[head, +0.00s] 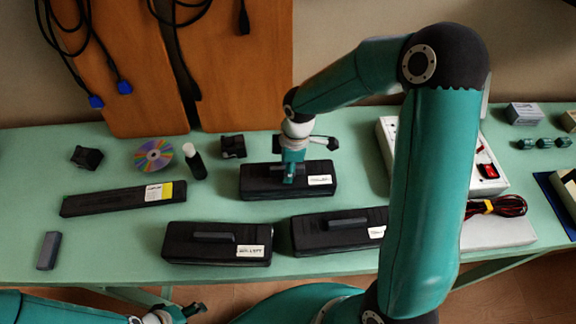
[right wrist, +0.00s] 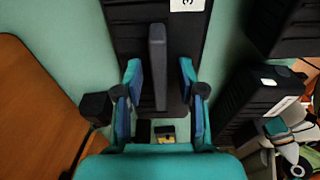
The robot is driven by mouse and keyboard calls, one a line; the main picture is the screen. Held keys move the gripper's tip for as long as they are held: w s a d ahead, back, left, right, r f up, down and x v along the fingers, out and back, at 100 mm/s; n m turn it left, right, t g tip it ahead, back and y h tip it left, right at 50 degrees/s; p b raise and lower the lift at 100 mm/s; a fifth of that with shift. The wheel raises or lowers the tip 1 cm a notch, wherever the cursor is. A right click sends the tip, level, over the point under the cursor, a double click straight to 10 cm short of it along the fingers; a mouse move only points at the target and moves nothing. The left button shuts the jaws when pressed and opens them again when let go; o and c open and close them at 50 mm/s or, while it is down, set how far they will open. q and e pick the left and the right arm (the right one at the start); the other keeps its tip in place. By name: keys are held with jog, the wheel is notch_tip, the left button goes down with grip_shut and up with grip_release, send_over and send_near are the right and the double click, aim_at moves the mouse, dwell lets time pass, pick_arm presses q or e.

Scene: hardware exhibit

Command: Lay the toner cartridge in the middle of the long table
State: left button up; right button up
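A black box-shaped cartridge (head: 255,186) with a raised bar handle and a white label lies at the middle of the long green table (head: 110,245). My right gripper (head: 290,180) is over it, pointing down. In the right wrist view, the open fingers (right wrist: 160,80) stand on either side of the grey bar handle (right wrist: 158,60), with a gap on each side. Two similar black boxes lie nearer the front: one on the left (head: 190,250), one on the right (head: 310,238). I cannot tell which is the toner cartridge. My left gripper (head: 185,312) is low at the front edge, its opening unclear.
A flat black bar with a yellow-and-white label (head: 95,204), a disc (head: 154,155), a dark bottle (head: 196,164) and a small grey block (head: 49,250) lie to the left. A white power unit (head: 395,145) and a cable coil (head: 508,205) are at right. Bare table shows at left.

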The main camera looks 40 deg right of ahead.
notch_tip(320, 180, up, 12)
jog(key=d, duration=0.1)
jog(key=shift+s, duration=0.4)
jog(key=shift+d, duration=0.1)
dwell(0.4)
